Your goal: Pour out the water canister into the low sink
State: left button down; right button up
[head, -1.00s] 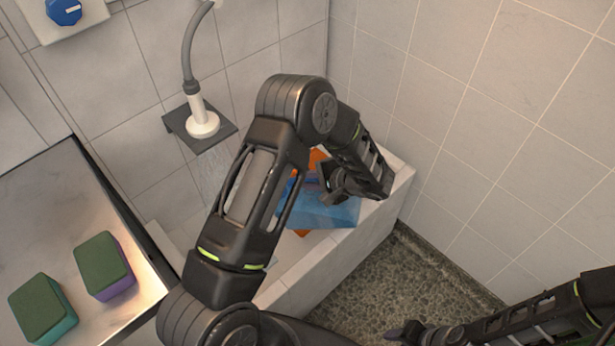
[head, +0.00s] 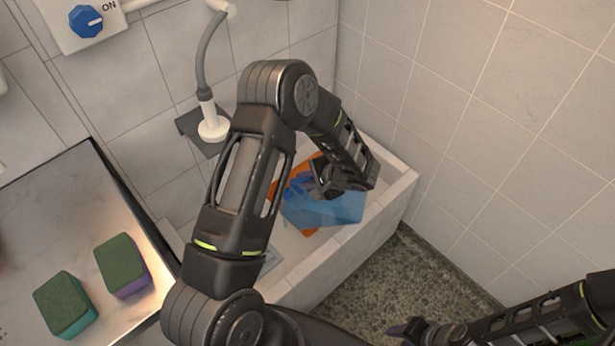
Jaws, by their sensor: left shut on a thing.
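The blue translucent water canister (head: 335,207) lies tilted inside the low white-tiled sink (head: 383,212). My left gripper (head: 318,190) reaches over the sink and is shut on the canister near its upper left end. My forearm hides part of the sink, and I cannot tell whether water is leaving the canister. My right gripper (head: 418,328) is low at the right, away from the sink, and its fingers are too small and dark to read.
An orange object (head: 285,185) shows behind the canister. A green-purple sponge (head: 122,265) and a green-teal sponge (head: 66,303) lie on the left counter. Tiled walls enclose the sink.

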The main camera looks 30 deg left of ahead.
pick_arm(q)
jog(key=shift+s+a+r+h+p, duration=0.2)
jog(key=shift+a+r+h+p, duration=0.55)
jog(key=shift+p, duration=0.85)
jog(key=shift+s+a+r+n+t+h, duration=0.15)
jog(key=shift+a+t+h, duration=0.05)
jog(key=shift+a+h, duration=0.35)
jog(key=shift+s+a+r+n+t+h, duration=0.2)
jog(key=shift+a+h, duration=0.2)
jog(key=shift+a, duration=0.2)
jog(key=a+h+p, duration=0.1)
jog(key=p, duration=0.2)
jog(key=s+a+t+h+p, duration=0.1)
jog(key=a+h+p, duration=0.1)
jog(key=p, duration=0.2)
jog(key=a+h+p, duration=0.2)
jog(key=p, duration=0.2)
jog(key=shift+s+a+r+n, duration=0.25)
jog(key=shift+s+n, duration=0.1)
jog(key=shift+f, duration=0.1)
dwell(0.9)
